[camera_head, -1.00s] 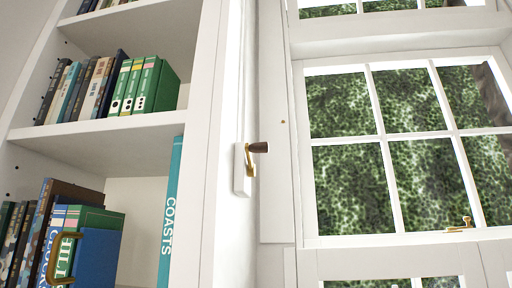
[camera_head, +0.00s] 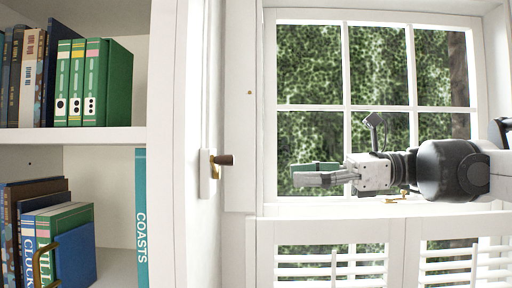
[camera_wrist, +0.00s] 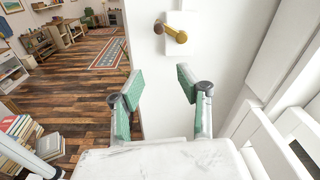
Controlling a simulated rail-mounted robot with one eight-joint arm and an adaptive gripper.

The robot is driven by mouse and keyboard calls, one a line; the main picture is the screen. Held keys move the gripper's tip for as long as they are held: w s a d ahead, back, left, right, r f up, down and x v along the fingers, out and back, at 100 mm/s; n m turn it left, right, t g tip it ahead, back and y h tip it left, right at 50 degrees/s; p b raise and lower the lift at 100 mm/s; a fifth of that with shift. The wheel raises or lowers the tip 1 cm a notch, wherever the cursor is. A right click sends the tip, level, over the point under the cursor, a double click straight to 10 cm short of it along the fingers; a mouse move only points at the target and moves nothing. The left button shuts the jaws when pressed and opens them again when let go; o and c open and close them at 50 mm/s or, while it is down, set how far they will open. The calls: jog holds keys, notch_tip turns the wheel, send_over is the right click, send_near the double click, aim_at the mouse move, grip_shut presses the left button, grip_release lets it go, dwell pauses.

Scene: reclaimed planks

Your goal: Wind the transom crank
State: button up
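The transom crank is a brass arm with a dark wooden knob (camera_head: 223,160) on a white plate (camera_head: 205,176), fixed to the white upright beside the bookcase. In the wrist view the brass crank (camera_wrist: 170,31) shows at the top, ahead of and above my fingers. My gripper (camera_head: 308,174) points left toward the crank from the window side, with a clear gap between them. In the wrist view my gripper (camera_wrist: 161,87) has its two green-padded fingers spread apart with nothing between them.
The bookcase with green binders (camera_head: 95,85) and a teal book (camera_head: 141,215) stands at the left. The paned window (camera_head: 375,60) and louvred shutters (camera_head: 330,262) lie behind and below my arm. A brass window latch (camera_head: 398,196) sits on the sill. The wrist view shows book stacks (camera_wrist: 30,140) at the lower left.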

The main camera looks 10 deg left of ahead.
aim_at(229, 161)
jog(key=shift+g+y, duration=0.3)
jog(key=a+p, duration=0.1)
jog(key=a, duration=0.3)
jog(key=a+r+p, duration=0.1)
jog(key=a, duration=0.4)
jog(key=s+a+r+p, duration=0.1)
jog(key=a, duration=0.4)
jog(key=shift+s+r, duration=0.1)
jog(key=shift+r, duration=0.15)
grip_shut()
